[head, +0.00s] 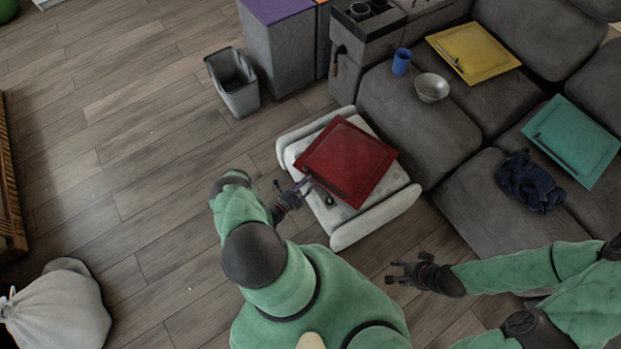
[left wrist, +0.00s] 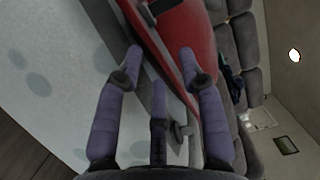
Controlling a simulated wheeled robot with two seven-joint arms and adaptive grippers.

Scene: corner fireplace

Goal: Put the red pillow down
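The red pillow (head: 347,161) looks like a flat red square over the white padded seat (head: 372,214); I cannot tell if it rests fully on it. In the left wrist view the red pillow (left wrist: 182,38) fills the upper middle, above the pale surface. My left gripper (head: 300,188) is at the pillow's left corner. In the left wrist view its purple fingers (left wrist: 160,62) are spread, with a visible gap between the tips, close to the red edge. My right gripper (head: 398,272) is open and empty, in front of the seat and apart from the pillow.
A grey sofa (head: 415,115) stands to the right, bearing a yellow panel (head: 473,53), a teal panel (head: 572,142), a bowl (head: 432,87), a blue cup (head: 401,61) and dark cloth (head: 530,182). A grey bin (head: 234,82) stands behind left.

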